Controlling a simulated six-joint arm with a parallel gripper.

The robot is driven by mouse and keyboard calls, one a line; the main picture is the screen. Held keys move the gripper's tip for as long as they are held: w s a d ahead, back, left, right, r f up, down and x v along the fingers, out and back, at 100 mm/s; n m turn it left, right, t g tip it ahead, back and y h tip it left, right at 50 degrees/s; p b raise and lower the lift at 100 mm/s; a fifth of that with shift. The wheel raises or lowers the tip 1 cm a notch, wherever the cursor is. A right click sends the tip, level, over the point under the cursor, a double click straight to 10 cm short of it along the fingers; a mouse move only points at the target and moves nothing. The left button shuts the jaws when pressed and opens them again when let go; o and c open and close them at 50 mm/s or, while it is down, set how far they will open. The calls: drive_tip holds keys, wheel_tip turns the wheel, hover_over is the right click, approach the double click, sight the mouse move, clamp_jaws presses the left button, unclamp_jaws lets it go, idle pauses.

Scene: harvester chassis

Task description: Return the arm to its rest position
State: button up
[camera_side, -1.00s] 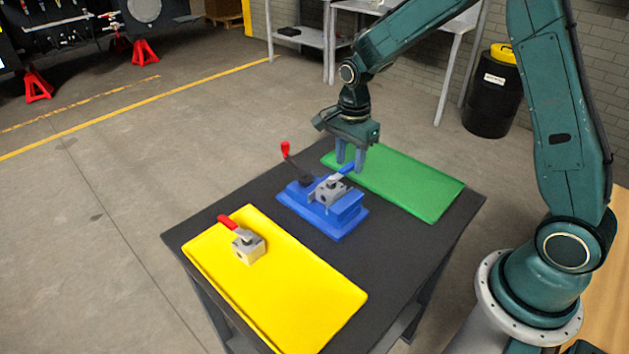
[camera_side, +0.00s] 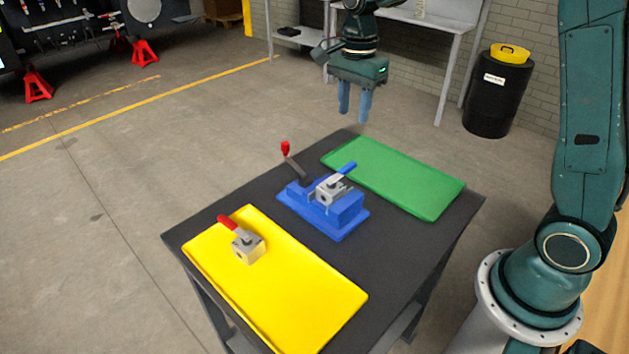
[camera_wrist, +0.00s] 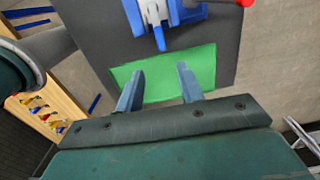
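My gripper (camera_side: 355,103) is raised well above the far side of the black table (camera_side: 400,258), with nothing between its fingers. In the wrist view my gripper (camera_wrist: 159,88) shows two blue fingers standing apart over the green tray (camera_wrist: 205,70). A grey valve with a blue handle (camera_side: 345,170) sits in the blue fixture (camera_side: 348,210) in the middle of the table. The fixture's lever with a red knob (camera_side: 286,149) stands up, tilted. A grey valve with a red handle (camera_side: 248,246) rests on the yellow tray (camera_side: 300,300).
The green tray is empty (camera_side: 420,185). A black barrel with a yellow lid (camera_side: 492,100) and a grey workbench (camera_side: 440,22) stand behind the table. Red jack stands (camera_side: 145,52) are far left. The air around my gripper is clear.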

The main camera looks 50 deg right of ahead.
drive_tip(key=shift+r, duration=0.3)
drive_tip(key=s+a+r+n+t, duration=0.3)
drive_tip(key=s+r+n, duration=0.45)
drive_tip(key=s, duration=0.45)
drive_tip(key=s+a+f+n+t, duration=0.1)
drive_tip(key=s+f+n+t, duration=0.1)
drive_tip(key=s+n, duration=0.8)
drive_tip(key=s, duration=0.2)
drive_tip(key=shift+s+n+t, duration=0.3)
drive_tip(key=shift+n, duration=0.05)
